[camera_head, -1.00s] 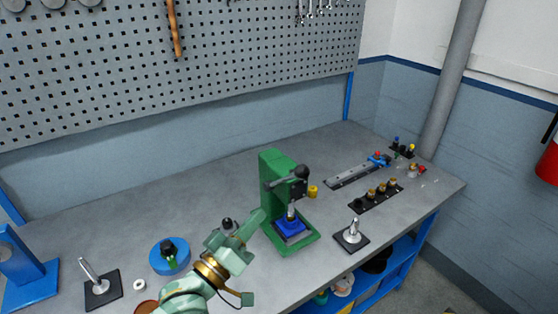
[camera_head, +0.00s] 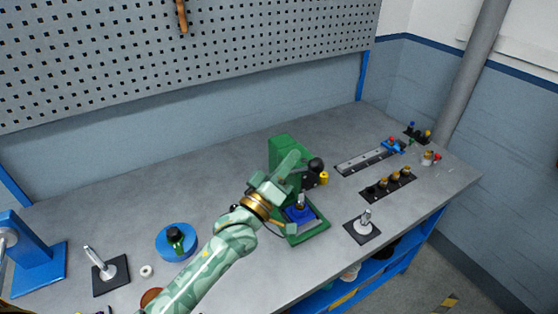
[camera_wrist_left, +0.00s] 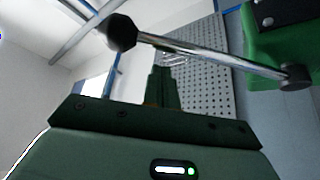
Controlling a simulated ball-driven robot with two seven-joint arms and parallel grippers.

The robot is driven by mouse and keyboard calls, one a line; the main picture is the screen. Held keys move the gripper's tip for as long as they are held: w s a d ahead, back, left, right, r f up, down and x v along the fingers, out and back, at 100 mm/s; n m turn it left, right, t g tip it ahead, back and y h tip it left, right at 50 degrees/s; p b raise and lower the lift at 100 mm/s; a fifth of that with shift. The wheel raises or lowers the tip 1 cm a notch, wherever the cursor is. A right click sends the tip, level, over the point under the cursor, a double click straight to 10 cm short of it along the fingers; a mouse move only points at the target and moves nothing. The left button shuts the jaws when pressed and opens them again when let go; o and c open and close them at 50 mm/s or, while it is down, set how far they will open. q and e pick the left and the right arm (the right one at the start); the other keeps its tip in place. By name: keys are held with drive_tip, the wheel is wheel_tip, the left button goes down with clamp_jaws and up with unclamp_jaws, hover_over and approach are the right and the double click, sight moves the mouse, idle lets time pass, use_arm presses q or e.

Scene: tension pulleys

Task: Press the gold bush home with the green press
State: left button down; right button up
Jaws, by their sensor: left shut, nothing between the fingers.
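The green press (camera_head: 281,149) stands mid-table, partly hidden by my left arm. Its lever has a black knob (camera_head: 316,164); the wrist view shows the lever rod (camera_wrist_left: 210,57) and knob (camera_wrist_left: 118,32) close up. A blue block (camera_head: 296,214) sits on the press base with a silvery pin-like part above it. My left gripper (camera_head: 289,162) is shut and empty beside the press head, near the lever. In the wrist view its fingers (camera_wrist_left: 161,85) appear below the rod; contact cannot be told. A yellow-gold piece (camera_head: 323,178) shows beside the press; whether it is the bush is unclear.
A black rack with gold-topped pieces (camera_head: 384,182), a grey rail (camera_head: 362,160) and a black-based silver post (camera_head: 364,222) lie to the right. A blue round stand (camera_head: 174,244), another post (camera_head: 105,272) and a blue fixture (camera_head: 36,262) are on the left. The back table is clear.

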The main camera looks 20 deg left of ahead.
use_arm(q)
drive_tip(key=shift+s+d+f, duration=0.3)
drive_tip(key=shift+d+f, duration=0.25)
drive_tip(key=shift+d, duration=0.05)
use_arm(e)
drive_tip(key=shift+s+a+f, duration=0.1)
drive_tip(key=shift+s+a, duration=0.1)
drive_tip(key=shift+s, duration=0.3)
drive_tip(key=shift+s+a+f, duration=0.1)
drive_tip(key=shift+s+a, duration=0.05)
drive_tip(key=shift+s, duration=0.35)
